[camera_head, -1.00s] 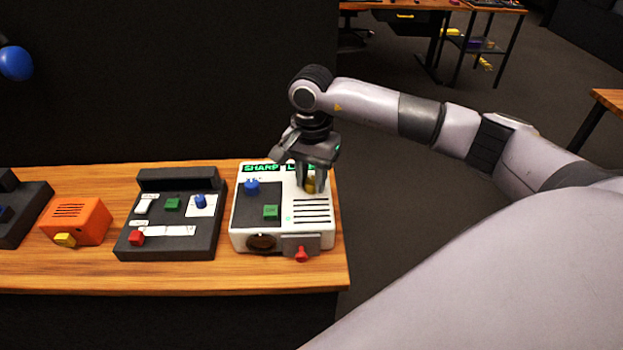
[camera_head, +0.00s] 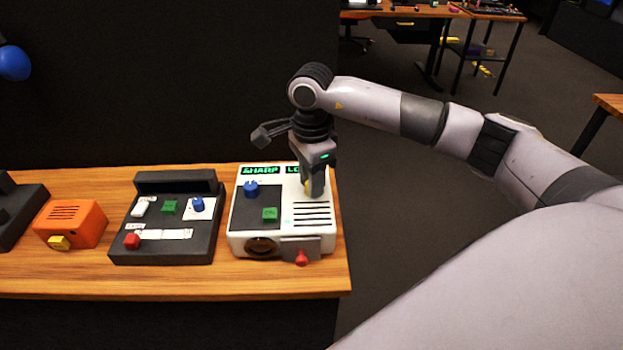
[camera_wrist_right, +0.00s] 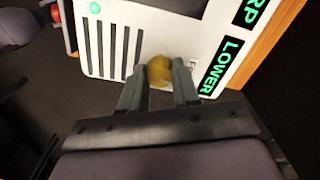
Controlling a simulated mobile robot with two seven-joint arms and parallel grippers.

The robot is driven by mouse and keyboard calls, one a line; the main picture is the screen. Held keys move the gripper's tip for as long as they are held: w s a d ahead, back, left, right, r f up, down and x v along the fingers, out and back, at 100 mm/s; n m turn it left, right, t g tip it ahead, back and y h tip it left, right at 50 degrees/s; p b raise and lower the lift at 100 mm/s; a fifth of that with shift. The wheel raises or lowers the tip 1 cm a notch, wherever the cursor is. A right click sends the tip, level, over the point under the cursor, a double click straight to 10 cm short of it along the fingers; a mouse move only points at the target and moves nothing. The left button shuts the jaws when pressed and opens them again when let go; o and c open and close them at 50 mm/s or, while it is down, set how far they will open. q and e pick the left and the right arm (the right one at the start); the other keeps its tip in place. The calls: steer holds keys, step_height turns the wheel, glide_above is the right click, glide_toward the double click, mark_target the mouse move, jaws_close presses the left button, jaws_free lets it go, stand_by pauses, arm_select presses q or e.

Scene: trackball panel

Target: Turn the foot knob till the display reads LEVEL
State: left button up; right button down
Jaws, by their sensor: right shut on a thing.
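The white projector-like device (camera_head: 326,238) stands at the right end of the wooden table. The yellow foot knob (camera_head: 307,188) is on its top, near the right side. My right gripper (camera_head: 312,187) points down at the knob and is shut on it. In the right wrist view the yellow knob (camera_wrist_right: 159,71) sits between the two fingers (camera_wrist_right: 158,88). The foot display (camera_wrist_right: 221,67) reads LOWER in green there; in the head view the gripper partly covers this display (camera_head: 292,169). A second display (camera_head: 260,170) reads SHARP. My left gripper is not in view.
On the device are a blue knob (camera_head: 251,189), a green button (camera_head: 270,214), a lens (camera_head: 261,246) and a red lever (camera_head: 301,258). A dark panel box (camera_head: 168,253) and an orange box (camera_head: 85,222) stand to the left. The table edge is close on the right.

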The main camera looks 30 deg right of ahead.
steer(key=shift+d+r, duration=0.1)
stand_by(0.4)
steer(key=c, duration=0.8)
jaws_free()
step_height(320, 180, up, 7)
steer(key=shift+r+b, duration=0.1)
steer(key=shift+b, duration=0.3)
